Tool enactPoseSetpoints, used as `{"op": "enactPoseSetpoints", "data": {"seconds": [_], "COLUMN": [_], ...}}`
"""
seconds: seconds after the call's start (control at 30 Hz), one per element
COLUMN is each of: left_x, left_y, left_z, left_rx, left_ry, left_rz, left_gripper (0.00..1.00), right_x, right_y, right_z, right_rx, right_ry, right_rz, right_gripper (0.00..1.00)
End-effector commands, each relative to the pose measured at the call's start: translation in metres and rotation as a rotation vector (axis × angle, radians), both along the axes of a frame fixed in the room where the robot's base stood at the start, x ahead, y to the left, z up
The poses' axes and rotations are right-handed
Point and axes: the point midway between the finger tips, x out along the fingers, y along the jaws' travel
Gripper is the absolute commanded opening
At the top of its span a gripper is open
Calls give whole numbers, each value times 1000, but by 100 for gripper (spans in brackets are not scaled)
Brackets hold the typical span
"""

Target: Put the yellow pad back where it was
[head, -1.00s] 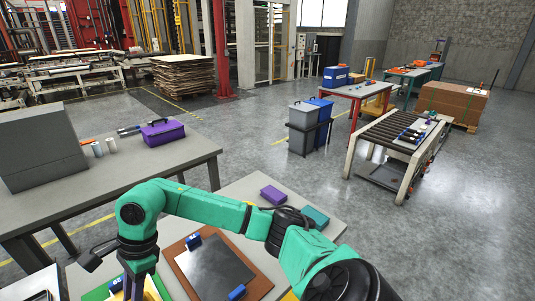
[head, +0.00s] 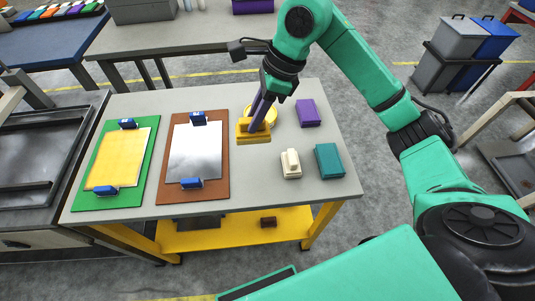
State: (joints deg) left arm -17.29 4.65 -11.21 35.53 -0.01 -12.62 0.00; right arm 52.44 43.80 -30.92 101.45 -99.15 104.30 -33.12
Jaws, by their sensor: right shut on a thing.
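The yellow pad (head: 254,138) is in my right gripper (head: 258,123), which is shut on its top. It is at the back of the grey table, right of the brown board (head: 160,190). I cannot tell whether its underside touches the table. A yellow round thing (head: 270,113) shows partly behind the fingers. A purple pad (head: 308,113) lies to the right of the gripper. A cream pad (head: 290,170) and a teal pad (head: 330,161) lie nearer the front right. My left gripper is not in view.
The brown board carries a silver sheet (head: 196,150) between blue clamps. The green board (head: 80,200) at its left carries a yellow sheet (head: 118,158) between blue clamps. A second grey table (head: 180,42) stands behind. Bare tabletop lies between the held pad and the cream pad.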

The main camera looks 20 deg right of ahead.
Motion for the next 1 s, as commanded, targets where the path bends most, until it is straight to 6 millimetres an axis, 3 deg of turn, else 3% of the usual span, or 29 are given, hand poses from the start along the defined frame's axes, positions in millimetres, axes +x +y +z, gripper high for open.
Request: {"op": "enactPoseSetpoints", "data": {"seconds": [0.2, 0.3, 0.6, 0.97, 1.0], "left_x": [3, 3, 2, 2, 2], "left_y": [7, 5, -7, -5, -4], "left_z": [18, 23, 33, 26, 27], "left_rx": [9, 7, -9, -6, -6], "left_ry": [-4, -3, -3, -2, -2], "left_rz": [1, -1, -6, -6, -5], "left_gripper": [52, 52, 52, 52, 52], "right_x": [-3, -2, -1, 0, 0], "right_y": [-1, -1, 0, -1, -1], "right_z": [-72, -99, -148, -158, -157], "right_rx": [-1, -1, 1, -1, -1], "right_ry": [9, 6, 3, -3, -2], "right_rz": [-1, 0, -1, 1, 0], "right_gripper": [0, 0, 0, 0, 34]}}
